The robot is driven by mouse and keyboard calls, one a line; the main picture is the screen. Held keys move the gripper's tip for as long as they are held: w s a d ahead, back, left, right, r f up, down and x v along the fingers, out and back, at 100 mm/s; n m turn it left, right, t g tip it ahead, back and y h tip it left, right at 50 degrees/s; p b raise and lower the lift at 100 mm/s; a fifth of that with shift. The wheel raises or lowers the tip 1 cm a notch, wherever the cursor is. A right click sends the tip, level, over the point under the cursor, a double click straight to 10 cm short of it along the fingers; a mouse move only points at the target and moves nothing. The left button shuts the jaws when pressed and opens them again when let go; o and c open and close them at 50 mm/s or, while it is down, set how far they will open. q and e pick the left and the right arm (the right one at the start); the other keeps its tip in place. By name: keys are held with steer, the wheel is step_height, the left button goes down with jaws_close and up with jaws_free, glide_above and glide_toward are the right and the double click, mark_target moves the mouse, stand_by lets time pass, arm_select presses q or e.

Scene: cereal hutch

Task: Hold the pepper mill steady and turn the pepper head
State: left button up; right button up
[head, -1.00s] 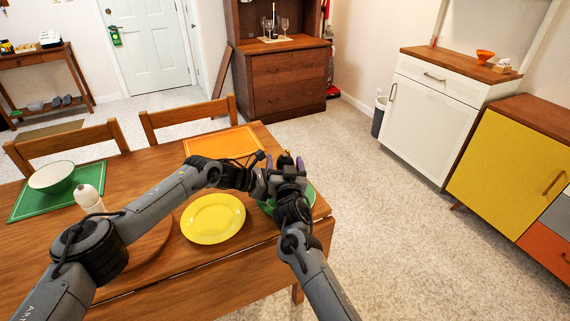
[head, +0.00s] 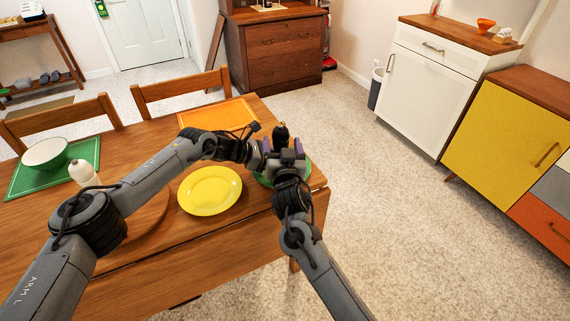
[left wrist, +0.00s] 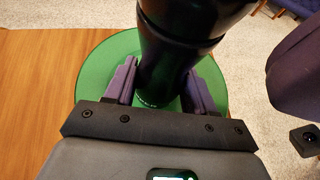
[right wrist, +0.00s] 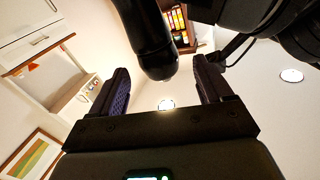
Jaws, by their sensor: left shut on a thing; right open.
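The black pepper mill (left wrist: 165,60) stands upright over a green plate (left wrist: 105,65) at the table's right end. My left gripper (left wrist: 158,85) is shut on the mill's lower body, one finger on each side. In the head view the mill's dark top (head: 281,132) shows above the grippers, and its body is mostly hidden. My right gripper (right wrist: 160,85) is open, with the mill's rounded dark head (right wrist: 152,50) ahead of and between its fingers. A gap shows between the head and each finger.
A yellow plate (head: 210,190) lies left of the green plate. Open floor lies beyond the right edge.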

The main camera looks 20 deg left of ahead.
mark_target(282, 140)
steer(key=v, duration=0.7)
steer(key=shift+s, duration=0.15)
steer(key=shift+d, duration=0.15)
step_height(282, 140, down, 3)
steer(key=s+a+m+g, duration=0.1)
steer(key=s+a+m, duration=0.1)
steer(key=m, duration=0.1)
steer(key=w+r+n, duration=0.1)
steer(key=w, duration=0.2)
steer(key=w+a+r+n, duration=0.1)
steer(key=w, duration=0.2)
steer(key=w+r+n+t, duration=0.1)
steer(key=w, duration=0.3)
steer(key=shift+w+a+r, duration=0.1)
steer(key=shift+w+a, duration=0.05)
steer(key=shift+a, duration=0.25)
steer(key=shift+w+a, duration=0.3)
steer(key=shift+w, duration=0.25)
steer(key=shift+w+a, duration=0.25)
steer(key=shift+w, duration=0.45)
